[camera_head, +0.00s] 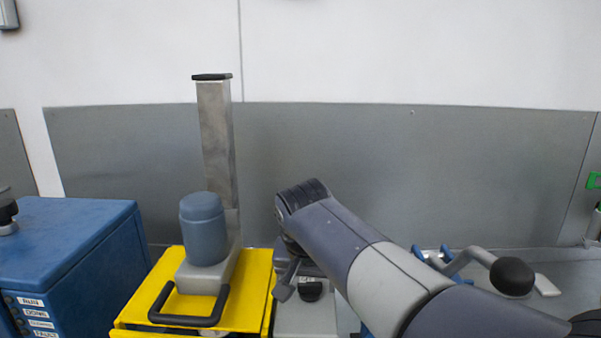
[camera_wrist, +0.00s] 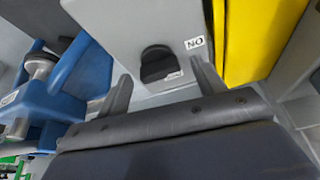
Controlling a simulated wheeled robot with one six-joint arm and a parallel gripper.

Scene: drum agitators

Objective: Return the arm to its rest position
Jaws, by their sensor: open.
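My arm reaches in from the lower right in the head view, bent down at its wrist. My gripper (camera_head: 285,291) points down beside a black knob (camera_head: 311,290) on a light grey box (camera_head: 300,318). In the wrist view my gripper (camera_wrist: 162,78) has its two dark fingers spread apart, with nothing held between them. The black knob shows between and beyond the fingertips (camera_wrist: 160,65), and seems clear of them. A small label (camera_wrist: 194,43) reading NO or, upside down, ON sits next to the knob.
A yellow base (camera_head: 152,285) with a steel column and blue-grey motor stands left of my gripper. A blue cabinet (camera_head: 70,240) stands at the far left. A lever with a black ball (camera_head: 512,276) and blue clamp parts (camera_head: 432,253) lie right, close behind my arm.

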